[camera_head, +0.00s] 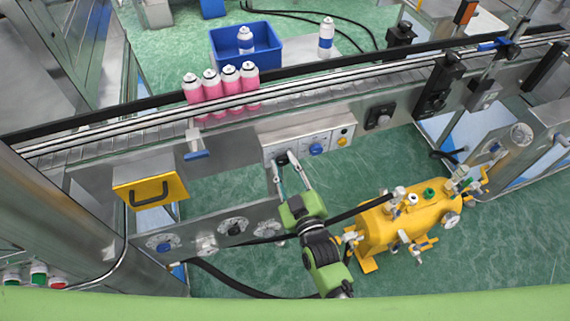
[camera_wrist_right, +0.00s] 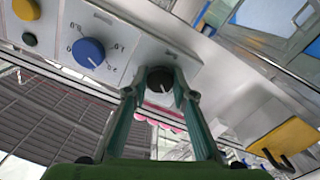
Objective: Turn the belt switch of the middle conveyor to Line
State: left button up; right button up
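The belt switch is a black knob (camera_wrist_right: 159,80) with a light pointer mark, on a pale plate of the grey control panel (camera_head: 268,149) at the front of the middle conveyor (camera_head: 330,96). The printing beside the knob is too small to read. My right gripper (camera_head: 284,164) reaches up to the knob from below in the head view. In the right wrist view its two fingertips (camera_wrist_right: 160,82) lie on either side of the knob, with little or no gap, and appear shut on it. The fingers partly hide the knob's sides. My left gripper is not in view.
A blue dial (camera_head: 316,149) and a yellow button (camera_head: 342,142) sit close beside the knob. Several pink cans (camera_head: 212,84) stand on the conveyor above. A yellow tank (camera_head: 385,225) stands right of my arm. A yellow-fronted box (camera_head: 150,190) hangs to the left.

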jog(key=shift+m, duration=0.3)
jog(key=m+p, duration=0.1)
jog(key=m, duration=0.2)
jog(key=shift+m, duration=0.4)
jog(key=m, duration=0.5)
jog(key=shift+a, duration=0.1)
jog(key=shift+m, duration=0.3)
jog(key=o, duration=1.1)
jog(key=v, duration=1.2)
